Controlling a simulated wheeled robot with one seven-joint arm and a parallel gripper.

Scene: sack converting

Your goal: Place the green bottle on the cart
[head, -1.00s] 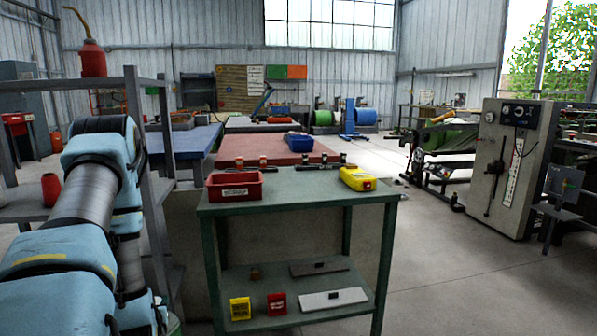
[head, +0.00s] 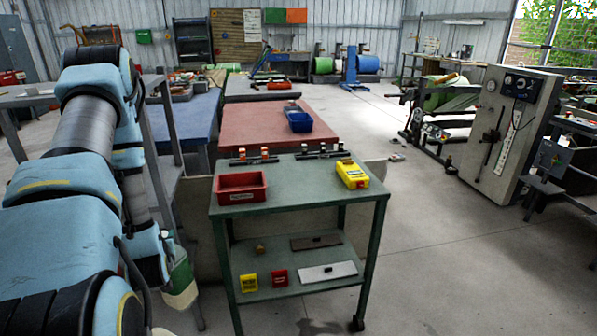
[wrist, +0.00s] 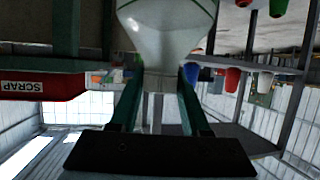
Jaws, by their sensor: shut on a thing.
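The green bottle (head: 181,283) shows in the head view at the lower left, partly hidden by my arm. It has a green upper part and a whitish lower part. In the wrist view its pale body (wrist: 165,30) fills the top centre. My gripper (wrist: 160,75) is shut on its narrow part, a finger on each side. The green two-level cart (head: 290,184) stands in the middle of the head view. The bottle is left of the cart and apart from it.
On the cart top are a red bin (head: 240,187), a yellow device (head: 352,174) and small parts along the back edge. The centre and front of the top are clear. A grey rack (head: 160,120) stands left. Open floor (head: 450,270) lies right.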

